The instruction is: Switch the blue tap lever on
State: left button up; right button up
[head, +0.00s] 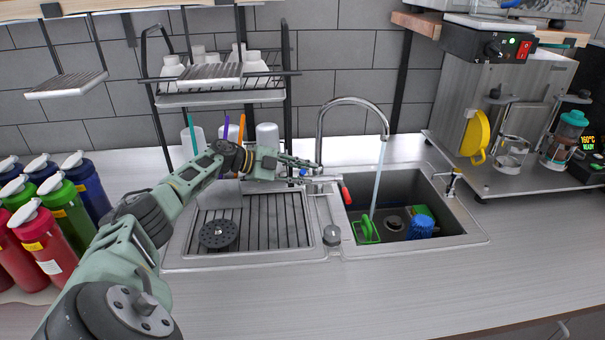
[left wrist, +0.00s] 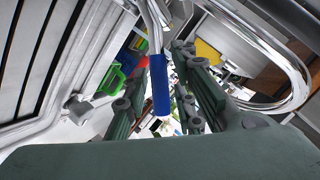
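The tap (head: 320,135) is a tall curved chrome spout behind the sink. A bluish stream of water (head: 378,180) runs from it into the basin. The blue tap lever (left wrist: 160,85) shows in the left wrist view as a blue sleeve on a metal rod, between my left gripper's fingers. In the head view only a small bit of the blue lever (head: 303,172) shows by the tap base. My left gripper (head: 305,166) is at the tap base; the wrist view shows its fingers (left wrist: 163,113) spread on either side of the lever. Contact is unclear. My right gripper is out of view.
The sink basin (head: 465,225) holds a green-handled item (head: 366,231) and a blue cup-like item (head: 421,227). A red tap lever (head: 346,195) is right of the tap base. A rack (head: 220,98) stands behind my left arm. Colored bottles (head: 65,215) stand at the left.

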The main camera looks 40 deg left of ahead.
pick_arm(q)
jog(key=shift+o, duration=0.7)
jog(key=shift+r, duration=0.25)
jog(key=r, duration=0.9)
jog(key=shift+w+a+r, duration=0.15)
jog(key=shift+w+r, duration=0.05)
jog(key=shift+r, duration=0.2)
jog(key=shift+s+d+r, duration=0.2)
jog(key=shift+s+r, duration=0.05)
jog(key=shift+s, duration=0.1)
jog(key=shift+w+a+f, duration=0.2)
jog(key=shift+w+f, duration=0.1)
jog(key=shift+f, duration=0.1)
jog(key=shift+s+d, duration=0.1)
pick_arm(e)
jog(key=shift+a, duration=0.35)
pick_arm(q)
jog(key=shift+r, duration=0.1)
